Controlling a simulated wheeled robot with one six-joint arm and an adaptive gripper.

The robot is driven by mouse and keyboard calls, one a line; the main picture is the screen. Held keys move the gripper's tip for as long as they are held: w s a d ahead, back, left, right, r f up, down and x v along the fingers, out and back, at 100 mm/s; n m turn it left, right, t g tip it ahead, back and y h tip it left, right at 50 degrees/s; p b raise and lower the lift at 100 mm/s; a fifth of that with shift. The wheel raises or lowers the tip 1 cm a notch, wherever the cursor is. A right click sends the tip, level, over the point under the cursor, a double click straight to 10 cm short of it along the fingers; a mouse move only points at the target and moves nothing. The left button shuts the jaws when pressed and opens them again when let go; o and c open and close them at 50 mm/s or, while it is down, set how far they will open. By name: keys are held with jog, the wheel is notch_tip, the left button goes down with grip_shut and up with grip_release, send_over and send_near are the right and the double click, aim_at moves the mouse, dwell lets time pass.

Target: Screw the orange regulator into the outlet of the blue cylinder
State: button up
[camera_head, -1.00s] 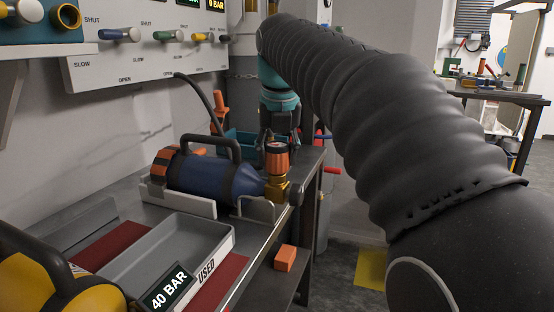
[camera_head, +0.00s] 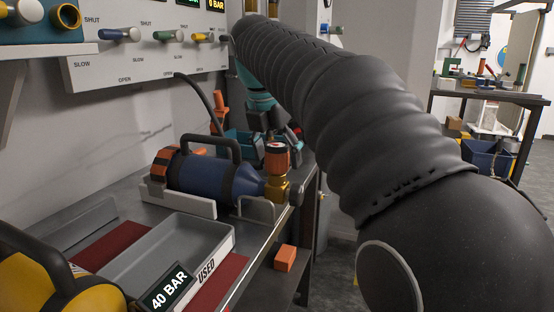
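The blue cylinder (camera_head: 203,174) lies on its side in a pale cradle on the bench, its outlet end to the right. A brass valve (camera_head: 277,187) sits at that end, with an orange and black cap (camera_head: 276,157) upright on top. I cannot tell whether this cap is the orange regulator, and no other part is clearly the regulator. My gripper (camera_head: 264,128) is behind the cylinder and valve, near a teal bin, apart from the cap. Its fingertips are small, dark and partly hidden, so I cannot tell its opening or whether it holds anything.
The teal bin (camera_head: 234,138) stands behind the cylinder. A grey tray marked USED (camera_head: 142,262) and a yellow cylinder (camera_head: 88,291) are in front. A valve panel (camera_head: 150,58) hangs above. An orange block (camera_head: 285,258) sits lower down. My arm covers the right middle.

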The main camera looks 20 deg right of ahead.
jog(key=n, duration=0.3)
jog(key=shift+t+y, duration=0.3)
jog(key=n+y, duration=0.1)
jog(key=n, duration=0.3)
jog(key=shift+n, duration=0.4)
jog(key=c, duration=1.3)
jog(key=m+h, duration=0.1)
jog(key=m, duration=0.3)
jog(key=shift+m, duration=0.3)
jog(key=o, duration=1.4)
jog(key=shift+c, duration=0.2)
jog(key=shift+r, duration=0.1)
